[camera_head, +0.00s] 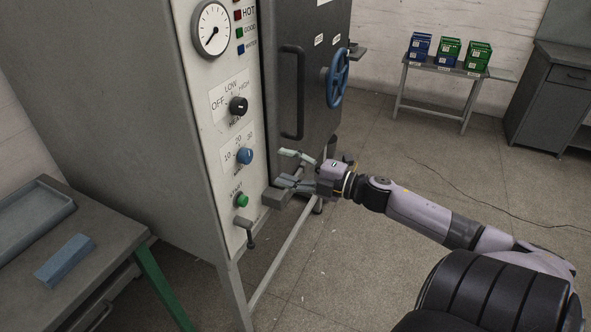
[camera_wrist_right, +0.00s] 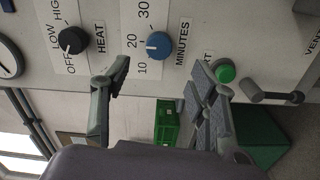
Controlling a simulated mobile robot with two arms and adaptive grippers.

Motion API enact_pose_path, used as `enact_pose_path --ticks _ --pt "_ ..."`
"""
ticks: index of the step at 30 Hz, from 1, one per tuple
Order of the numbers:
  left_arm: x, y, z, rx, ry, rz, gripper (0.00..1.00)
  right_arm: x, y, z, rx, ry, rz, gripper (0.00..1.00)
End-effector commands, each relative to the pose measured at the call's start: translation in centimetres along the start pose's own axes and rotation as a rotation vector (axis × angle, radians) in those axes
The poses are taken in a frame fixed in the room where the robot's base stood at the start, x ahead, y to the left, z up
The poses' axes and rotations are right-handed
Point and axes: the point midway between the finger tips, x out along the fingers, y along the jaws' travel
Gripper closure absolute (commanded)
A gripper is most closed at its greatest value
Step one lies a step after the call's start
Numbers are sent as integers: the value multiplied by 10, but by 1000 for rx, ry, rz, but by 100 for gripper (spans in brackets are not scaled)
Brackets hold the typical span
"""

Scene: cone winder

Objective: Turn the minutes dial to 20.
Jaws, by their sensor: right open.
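The minutes dial (camera_head: 245,156) is a blue knob on the white panel of the cabinet, with 10, 20 and 30 printed around it. It also shows in the right wrist view (camera_wrist_right: 158,45), where a small pale mark sits on its left part; exactly where it points is too fine to tell. My right gripper (camera_head: 284,168) is open and empty, to the right of the dial in the head view. In the right wrist view its two fingers (camera_wrist_right: 160,68) are spread either side of the dial, apart from it. My left gripper is not in view.
The black heat dial (camera_head: 238,106) is above, the green start button (camera_head: 241,200) and a small lever (camera_head: 250,238) below. A door handle (camera_head: 292,92) and blue wheel (camera_head: 338,77) stand out to the right. A table (camera_head: 100,232) is at left; open floor lies at right.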

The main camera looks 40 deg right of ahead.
Motion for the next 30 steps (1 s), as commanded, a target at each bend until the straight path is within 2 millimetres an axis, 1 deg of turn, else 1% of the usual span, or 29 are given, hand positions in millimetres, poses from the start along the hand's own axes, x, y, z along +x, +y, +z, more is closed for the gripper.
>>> enact_pose_path --ticks 1,3,8,26,29,30 --pt "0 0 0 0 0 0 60 -6 -2 0 2 -1 -2 46" --pt "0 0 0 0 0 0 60 -12 -1 0 2 0 -1 46" --pt "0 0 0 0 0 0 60 -19 -1 0 1 -1 0 46" --pt "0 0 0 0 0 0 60 -20 -1 1 2 -2 0 46" --pt "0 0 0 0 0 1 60 -23 -11 10 30 -33 -5 46" --pt "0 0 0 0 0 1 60 -26 -21 18 55 -62 -10 46"
